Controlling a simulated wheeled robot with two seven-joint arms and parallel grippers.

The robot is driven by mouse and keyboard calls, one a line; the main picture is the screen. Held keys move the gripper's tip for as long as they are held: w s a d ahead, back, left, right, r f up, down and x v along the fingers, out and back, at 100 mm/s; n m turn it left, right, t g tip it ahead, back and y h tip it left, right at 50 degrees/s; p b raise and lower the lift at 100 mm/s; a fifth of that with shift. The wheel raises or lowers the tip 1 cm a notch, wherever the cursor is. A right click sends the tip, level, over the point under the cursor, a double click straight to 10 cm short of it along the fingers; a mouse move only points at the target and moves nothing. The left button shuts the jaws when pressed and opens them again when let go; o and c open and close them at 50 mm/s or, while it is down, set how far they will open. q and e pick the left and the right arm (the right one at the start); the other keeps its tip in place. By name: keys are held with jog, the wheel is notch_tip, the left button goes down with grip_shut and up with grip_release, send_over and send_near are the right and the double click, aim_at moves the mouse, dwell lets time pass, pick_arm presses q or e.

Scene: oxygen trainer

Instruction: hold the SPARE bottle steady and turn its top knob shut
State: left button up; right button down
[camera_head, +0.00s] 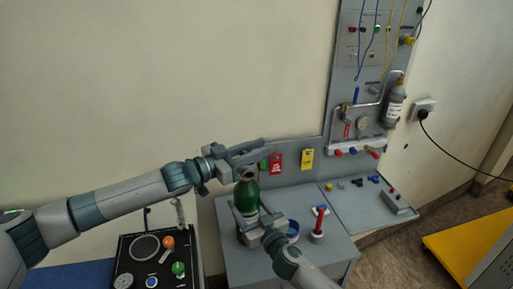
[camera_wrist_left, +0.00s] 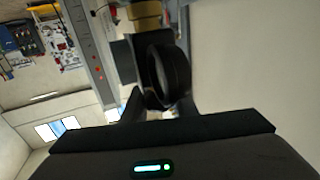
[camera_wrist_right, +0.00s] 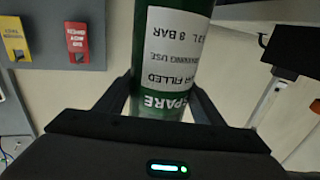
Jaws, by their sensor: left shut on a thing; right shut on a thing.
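The green SPARE bottle (camera_head: 246,196) stands upright on the grey cabinet top. My right gripper (camera_head: 264,224) is shut around its body from the front. In the right wrist view the bottle's white SPARE label (camera_wrist_right: 168,72) shows between the fingers. My left gripper (camera_head: 246,160) is at the bottle's top, coming from the left. In the left wrist view its fingers are shut on the black round top knob (camera_wrist_left: 168,77). In the head view the left gripper mostly hides the knob.
The grey cabinet (camera_head: 240,262) also carries a red upright piece (camera_head: 319,224) and a blue ring (camera_head: 293,229) right of the bottle. A grey wall panel (camera_head: 345,110) with a small grey bottle (camera_head: 394,106) stands behind. A black control box (camera_head: 130,262) is at left.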

pick_arm(q)
jog(key=shift+s+d+m+g+h, duration=0.15)
jog(key=shift+m+g+h, duration=0.25)
jog(key=shift+m+g, duration=0.5)
jog(key=shift+s+m+g+h, duration=0.35)
jog(key=shift+m+g, duration=0.3)
jog(key=shift+g, duration=0.6)
jog(key=shift+s+d+m+g+h, duration=0.1)
jog(key=shift+m+g+h, duration=0.35)
jog(key=shift+m+g, duration=0.45)
jog(key=shift+s+m+g, duration=0.25)
jog(key=shift+m+g, duration=0.3)
jog(key=shift+g, duration=0.55)
jog(key=shift+s+m+g, duration=0.2)
jog(key=shift+m+g, duration=0.3)
jog(key=shift+g, duration=0.55)
jog(key=shift+a, duration=0.1)
jog(key=o, duration=1)
jog(key=shift+o, duration=0.2)
jog(key=shift+a, duration=0.1)
jog(key=a, duration=1.1)
jog(key=shift+w+a, duration=0.4)
jog(key=shift+w, duration=0.05)
